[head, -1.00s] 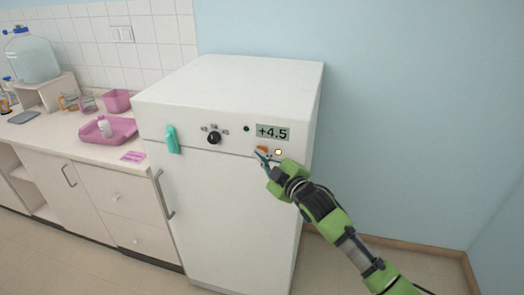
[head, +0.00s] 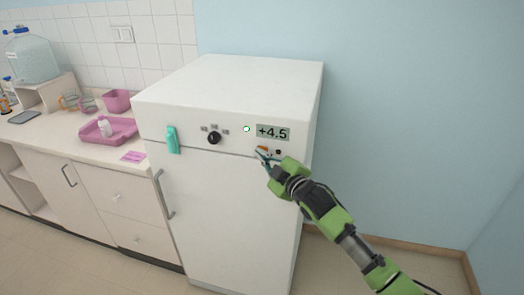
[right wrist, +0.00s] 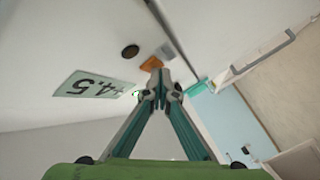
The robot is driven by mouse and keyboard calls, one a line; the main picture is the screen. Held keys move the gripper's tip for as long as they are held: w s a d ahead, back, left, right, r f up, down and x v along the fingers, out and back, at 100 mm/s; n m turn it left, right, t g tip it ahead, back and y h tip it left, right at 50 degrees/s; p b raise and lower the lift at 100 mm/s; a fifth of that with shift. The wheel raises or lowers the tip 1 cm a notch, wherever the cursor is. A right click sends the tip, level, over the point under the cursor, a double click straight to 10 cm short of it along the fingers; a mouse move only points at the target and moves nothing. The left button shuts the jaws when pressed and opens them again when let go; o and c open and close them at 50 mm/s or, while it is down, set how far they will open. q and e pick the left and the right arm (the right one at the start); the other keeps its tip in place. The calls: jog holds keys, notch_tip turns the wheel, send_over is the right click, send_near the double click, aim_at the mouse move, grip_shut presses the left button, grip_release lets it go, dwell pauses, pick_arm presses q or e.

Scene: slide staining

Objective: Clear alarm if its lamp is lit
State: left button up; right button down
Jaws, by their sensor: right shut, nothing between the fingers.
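The white fridge's front panel has a display (head: 273,132) reading +4.5. To its left a small round lamp (head: 247,129) glows pale green. Below the display are an orange piece (head: 262,148) and a small round lamp (head: 278,152), which is dark. In the right wrist view the dark lamp (right wrist: 130,51) and orange piece (right wrist: 151,62) sit beside each other. My right gripper (head: 263,158) is shut and empty, its tips just below the orange piece; contact cannot be told. The tips (right wrist: 160,86) also show in the right wrist view. My left gripper is not in view.
A dark knob (head: 214,138) with small labels and a teal handle-like piece (head: 173,140) are left on the fridge front. A counter at left holds a pink tray (head: 123,136) and a water container (head: 32,57). Open floor lies right.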

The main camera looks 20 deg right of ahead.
jog(key=shift+s+a+p, duration=0.35)
jog(key=shift+s+p, duration=0.05)
jog(key=shift+s, duration=0.25)
jog(key=s+a+p, duration=0.1)
jog(key=s, duration=0.1)
jog(key=s+a+p, duration=0.1)
jog(key=s+a, duration=0.1)
dwell(0.4)
jog(key=shift+d+f, duration=0.1)
jog(key=shift+f, duration=0.05)
dwell(0.4)
